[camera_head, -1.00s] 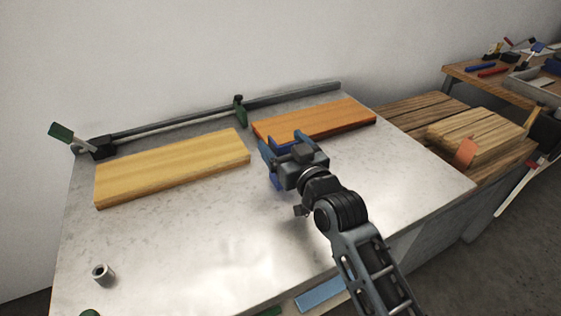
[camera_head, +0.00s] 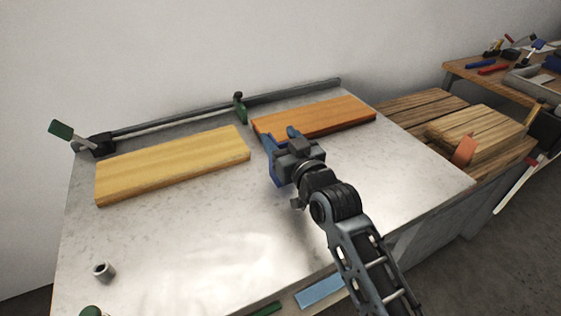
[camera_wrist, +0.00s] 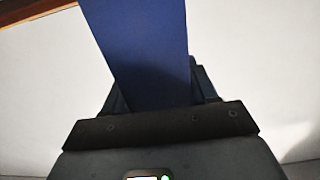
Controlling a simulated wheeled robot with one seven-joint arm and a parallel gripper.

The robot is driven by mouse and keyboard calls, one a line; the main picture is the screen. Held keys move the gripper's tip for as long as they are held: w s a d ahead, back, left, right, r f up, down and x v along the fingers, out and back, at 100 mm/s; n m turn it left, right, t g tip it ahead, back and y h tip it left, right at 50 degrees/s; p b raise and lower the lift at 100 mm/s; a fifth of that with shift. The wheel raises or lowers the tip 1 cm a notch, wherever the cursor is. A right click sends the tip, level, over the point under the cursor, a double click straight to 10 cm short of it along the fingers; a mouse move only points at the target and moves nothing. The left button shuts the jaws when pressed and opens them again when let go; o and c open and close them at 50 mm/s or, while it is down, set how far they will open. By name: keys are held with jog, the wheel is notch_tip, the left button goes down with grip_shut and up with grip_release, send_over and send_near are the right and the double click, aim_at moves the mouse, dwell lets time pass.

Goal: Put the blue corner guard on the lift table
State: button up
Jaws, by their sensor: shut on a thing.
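The blue corner guard (camera_head: 276,174) is in my gripper (camera_head: 279,153), which is shut on it. In the wrist view the corner guard (camera_wrist: 145,50) is a flat dark-blue strip rising from between the jaws; its far end is out of frame. In the head view much of it is hidden behind my gripper. My gripper is over the wide grey table top (camera_head: 200,235), just in front of the orange board. I cannot tell if the guard touches the surface. Whether this grey table is the lift table is not clear from the pictures.
A yellow board (camera_head: 172,165) and an orange board (camera_head: 318,117) lie along the back of the table, before a rail with a green clamp (camera_head: 239,107). A small grey cylinder (camera_head: 104,272) stands front left. Wooden planks (camera_head: 422,112) are at right. The front middle is clear.

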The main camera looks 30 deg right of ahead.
jog(key=shift+r, duration=0.15)
jog(key=s+d+r+b, duration=0.2)
jog(key=s+d+r, duration=0.4)
jog(key=d+r, duration=0.4)
jog(key=shift+s+r, duration=0.25)
jog(key=shift+r, duration=0.1)
